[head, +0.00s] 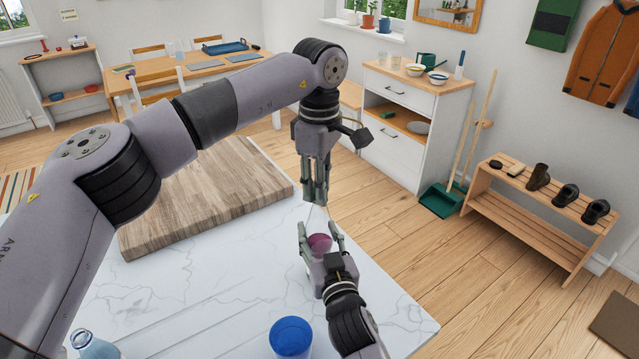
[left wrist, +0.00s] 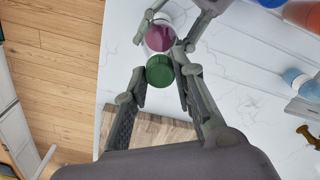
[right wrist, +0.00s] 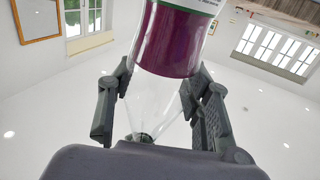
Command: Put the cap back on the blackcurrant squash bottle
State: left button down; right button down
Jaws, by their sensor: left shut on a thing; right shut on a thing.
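My left gripper (head: 315,190) is above the right one over the white worktop (head: 225,300). In the left wrist view it is shut on the green cap (left wrist: 160,71). The blackcurrant squash bottle (head: 319,243), clear at the neck with purple below, is held by my right gripper (head: 321,238). The right wrist view shows the bottle (right wrist: 176,38) between that gripper's fingers, its clear neck tapering towards the gripper's body. In the left wrist view the cap lies close beside the purple part of the bottle (left wrist: 160,38). I cannot tell whether cap and neck touch.
A wooden board (head: 205,195) lies on the worktop behind the grippers.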

pick_arm(q)
jog(key=c, duration=1.3)
grip_release()
notch_tip(320, 180, up, 12)
pick_arm(e)
jog(key=c, duration=0.7)
grip_release()
jog(key=shift+c, duration=0.2)
